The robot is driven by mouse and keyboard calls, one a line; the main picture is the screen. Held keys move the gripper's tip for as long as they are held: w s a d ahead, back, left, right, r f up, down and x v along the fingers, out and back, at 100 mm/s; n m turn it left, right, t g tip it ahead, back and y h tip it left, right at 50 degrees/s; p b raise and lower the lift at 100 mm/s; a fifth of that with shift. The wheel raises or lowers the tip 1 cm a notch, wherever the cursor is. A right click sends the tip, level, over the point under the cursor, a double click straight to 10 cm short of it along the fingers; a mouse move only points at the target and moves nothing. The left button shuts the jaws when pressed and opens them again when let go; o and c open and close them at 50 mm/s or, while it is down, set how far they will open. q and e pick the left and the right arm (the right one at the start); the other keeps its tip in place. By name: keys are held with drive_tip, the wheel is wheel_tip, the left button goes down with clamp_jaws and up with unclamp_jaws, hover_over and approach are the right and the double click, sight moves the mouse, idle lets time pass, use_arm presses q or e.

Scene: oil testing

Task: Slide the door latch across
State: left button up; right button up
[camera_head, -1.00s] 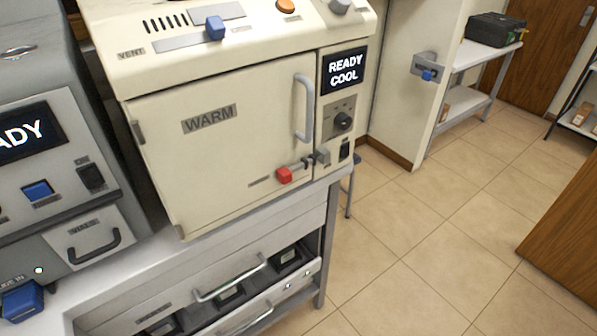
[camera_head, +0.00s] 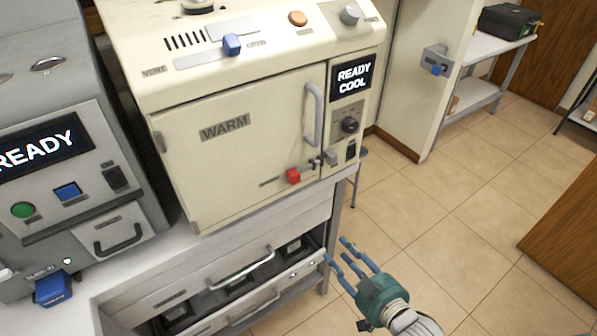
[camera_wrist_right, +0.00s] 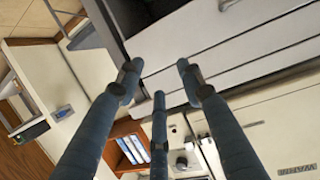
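The door latch has a red knob (camera_head: 293,176) on a short metal bar low on the oven door (camera_head: 235,150), near the door's right edge. Its metal catch (camera_head: 330,158) is on the panel just to the right. The door is closed and has a vertical handle (camera_head: 314,115) above the latch. My right gripper (camera_head: 352,262), with blue fingers and a teal palm, is in front of the bench, below and right of the latch, apart from it. Its fingers are spread and empty; they also show in the right wrist view (camera_wrist_right: 157,92). My left gripper is not in view.
The bench has drawers with a bar handle (camera_head: 242,264) close to my right gripper's left. A grey machine with a READY screen (camera_head: 42,146) stands at the left. The tiled floor (camera_head: 440,210) at the right is clear.

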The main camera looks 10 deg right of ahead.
sight(297, 179)
drive_tip(key=s+a+r+n+t+y+p, duration=0.1)
drive_tip(key=a+r+y, duration=0.15)
drive_tip(key=r, duration=0.75)
drive_tip(key=a+r+t+y, duration=0.1)
drive_tip(key=a+r+t, duration=0.15)
drive_tip(key=r, duration=0.75)
drive_tip(key=shift+g, duration=0.45)
drive_tip(key=p+x, duration=0.2)
drive_tip(key=x, duration=0.7)
drive_tip(key=shift+w+a, duration=0.1)
drive_tip(key=shift+a, duration=0.05)
drive_tip(key=shift+w+a+f, duration=0.1)
drive_tip(key=shift+w+a, duration=0.2)
drive_tip(key=shift+w, duration=0.25)
drive_tip(key=shift+d, duration=0.1)
clamp_jaws()
